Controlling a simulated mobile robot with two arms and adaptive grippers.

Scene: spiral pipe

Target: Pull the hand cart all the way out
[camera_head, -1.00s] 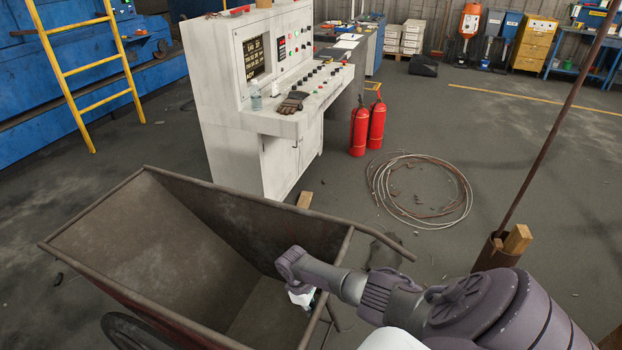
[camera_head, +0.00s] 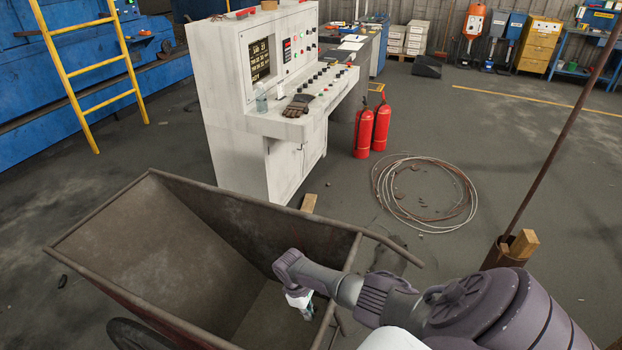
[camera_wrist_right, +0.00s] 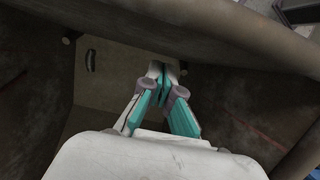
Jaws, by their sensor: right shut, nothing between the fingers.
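The hand cart (camera_head: 130,235) is a rusty brown metal tub at the lower left of the head view, with a dark wheel (camera_head: 135,335) below it. Its bar handle (camera_head: 392,245) sticks out to the right from the far rim corner. My right gripper (camera_head: 308,313) points down over the near right end of the tub, left of that handle. In the right wrist view its fingers (camera_wrist_right: 164,72) are together, with nothing between them, and cart metal (camera_wrist_right: 150,22) crosses above them. Whether the fingers touch the cart I cannot tell. My left gripper is not in view.
A white control console (camera_head: 225,125) stands just behind the cart, with a wooden block (camera_head: 308,203) on the floor. A rusty pole (camera_head: 560,135) stands at right. Floor between is mostly free.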

